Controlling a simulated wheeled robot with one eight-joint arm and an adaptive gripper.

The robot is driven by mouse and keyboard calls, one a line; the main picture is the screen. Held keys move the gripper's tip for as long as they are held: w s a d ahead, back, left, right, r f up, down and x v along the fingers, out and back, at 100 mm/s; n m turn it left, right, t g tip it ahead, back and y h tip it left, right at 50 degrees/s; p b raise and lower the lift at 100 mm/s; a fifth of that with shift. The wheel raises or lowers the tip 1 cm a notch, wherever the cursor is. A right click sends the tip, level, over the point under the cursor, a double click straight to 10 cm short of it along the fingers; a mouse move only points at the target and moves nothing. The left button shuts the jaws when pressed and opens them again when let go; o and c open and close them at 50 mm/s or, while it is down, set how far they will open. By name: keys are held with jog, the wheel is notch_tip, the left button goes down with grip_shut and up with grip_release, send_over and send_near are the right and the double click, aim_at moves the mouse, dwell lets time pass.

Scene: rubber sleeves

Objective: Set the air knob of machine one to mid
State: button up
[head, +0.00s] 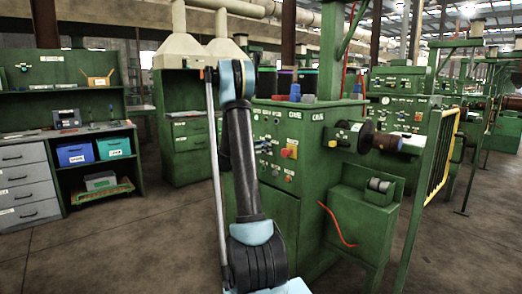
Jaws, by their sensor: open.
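A green machine (325,125) stands right of centre, just behind my arm. Its front panel (275,125) carries several small knobs, buttons, lamps and white labels. A red button on a yellow plate (289,151) stands out on it. I cannot tell which small control is the air knob, its setting is too small to read, and the labels do not show which machine is machine one. My arm rises from the bottom centre and covers the left part of the panel. My gripper does not show in the head view.
A dark roller on a spindle (367,137) juts from the machine's right side. A yellow guard rail (442,150) stands further right. A red hose (338,225) hangs on the lower front. A workbench with blue and green bins (75,153) stands at left. The floor (130,240) at left is clear.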

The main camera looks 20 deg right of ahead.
jog(key=c, duration=1.1)
jog(key=shift+a, duration=0.2)
jog(key=shift+d, duration=0.15)
jog(key=shift+m, duration=0.3)
jog(key=m, duration=0.9)
jog(key=shift+d, duration=0.1)
jog(key=shift+s, duration=0.1)
